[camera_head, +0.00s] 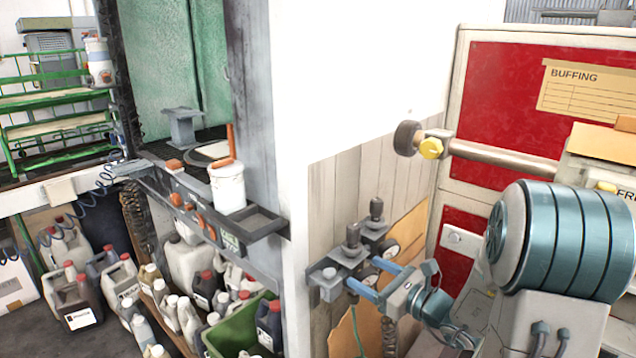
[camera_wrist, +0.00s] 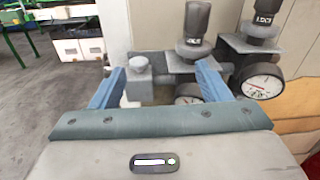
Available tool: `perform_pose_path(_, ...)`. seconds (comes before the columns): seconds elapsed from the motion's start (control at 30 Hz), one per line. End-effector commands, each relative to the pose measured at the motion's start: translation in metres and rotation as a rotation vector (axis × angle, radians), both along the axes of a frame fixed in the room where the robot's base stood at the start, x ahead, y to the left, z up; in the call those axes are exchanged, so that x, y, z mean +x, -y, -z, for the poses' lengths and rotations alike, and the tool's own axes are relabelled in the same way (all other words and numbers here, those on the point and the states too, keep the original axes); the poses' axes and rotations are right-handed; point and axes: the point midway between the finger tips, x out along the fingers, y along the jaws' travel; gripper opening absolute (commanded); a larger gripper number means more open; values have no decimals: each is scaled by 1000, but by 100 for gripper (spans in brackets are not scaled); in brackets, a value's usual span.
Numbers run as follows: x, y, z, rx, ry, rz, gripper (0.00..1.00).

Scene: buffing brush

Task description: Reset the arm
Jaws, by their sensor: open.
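My gripper (camera_head: 362,275) has two blue fingers and is in the lower middle of the head view, in front of a wall-mounted set of grey regulators (camera_head: 352,243) with gauges. It is open. In the wrist view my gripper (camera_wrist: 158,82) has its fingers spread wide. A grey fitting with a knob (camera_wrist: 138,77) shows between them, nearer the left finger; I cannot tell whether it lies between the fingers or beyond them. Black regulator knobs (camera_wrist: 195,22) and a gauge (camera_wrist: 263,82) show above and beside the right finger. Nothing appears gripped.
A buffing machine (camera_head: 560,240) with a shaft (camera_head: 500,157) and dark wheel (camera_head: 407,138) stands at the right. A white bucket (camera_head: 228,187) sits on a ledge (camera_head: 262,220) at the left. Several jugs (camera_head: 75,300) and a green crate (camera_head: 235,335) fill the floor below.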

Motion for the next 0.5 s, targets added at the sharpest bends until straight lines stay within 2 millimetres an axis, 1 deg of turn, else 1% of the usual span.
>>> perform_pose_path(0.03,-11,-18,-16,-60,13,-75,70)
perform_pose_path(0.07,-19,-29,-22,-100,22,-126,70)
perform_pose_path(0.1,-31,-43,-29,-160,31,-196,70)
perform_pose_path(0.17,-51,-62,-37,-255,51,-305,70)
perform_pose_path(0.2,-64,-72,-42,-321,66,-374,70)
perform_pose_path(0.23,-74,-79,-45,-370,78,-426,70)
perform_pose_path(0.3,-98,-92,-50,-488,108,-545,70)
perform_pose_path(0.37,-118,-99,-54,-591,136,-642,70)
perform_pose_path(0.4,-131,-102,-57,-662,158,-706,70)
perform_pose_path(0.5,-161,-103,-63,-841,216,-859,70)
